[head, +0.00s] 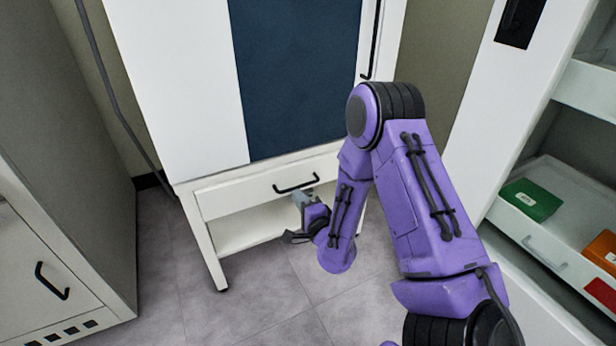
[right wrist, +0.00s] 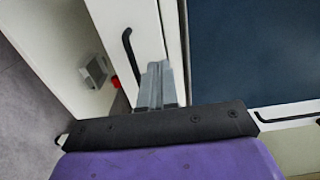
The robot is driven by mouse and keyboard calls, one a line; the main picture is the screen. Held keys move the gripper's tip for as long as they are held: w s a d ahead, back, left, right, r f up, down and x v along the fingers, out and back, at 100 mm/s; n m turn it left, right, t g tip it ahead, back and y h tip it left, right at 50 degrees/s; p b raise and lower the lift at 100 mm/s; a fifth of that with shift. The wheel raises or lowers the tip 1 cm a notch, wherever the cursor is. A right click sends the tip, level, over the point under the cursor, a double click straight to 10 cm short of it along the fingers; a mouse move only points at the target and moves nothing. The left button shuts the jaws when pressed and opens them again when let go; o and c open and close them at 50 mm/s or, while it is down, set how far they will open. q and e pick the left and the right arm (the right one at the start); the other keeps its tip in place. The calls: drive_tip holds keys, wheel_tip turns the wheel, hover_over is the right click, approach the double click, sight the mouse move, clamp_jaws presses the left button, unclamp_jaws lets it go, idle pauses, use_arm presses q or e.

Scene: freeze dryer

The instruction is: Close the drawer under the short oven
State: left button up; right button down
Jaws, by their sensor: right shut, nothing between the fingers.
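The short oven is a white cabinet with a dark blue door panel (head: 298,75), seen in the head view. The drawer (head: 232,196) under it has a white front and a black bar handle (head: 296,186). The drawer front looks about flush with the oven's frame; I cannot tell if a small gap is left. My right gripper (head: 301,198) is shut and empty, just in front of the drawer beside the handle. In the right wrist view, its fingertips (right wrist: 157,68) are close to the drawer front (right wrist: 143,16) and the handle (right wrist: 128,52); contact is unclear. My left gripper is out of view.
A grey cabinet (head: 70,215) with a black handle stands at the left. At the right, a white shelf unit has an open drawer (head: 540,245) holding a green box (head: 531,199) and an orange box (head: 602,250). Tiled floor (head: 245,300) is free before the oven.

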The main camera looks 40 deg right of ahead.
drive_tip(key=s, duration=0.4)
drive_tip(key=m, duration=1.8)
approach(253, 179)
drive_tip(key=b+x, duration=0.2)
drive_tip(key=x, duration=0.4)
drive_tip(key=shift+w+d+r, duration=0.1)
drive_tip(key=shift+w, duration=0.25)
drive_tip(key=shift+w, duration=0.1)
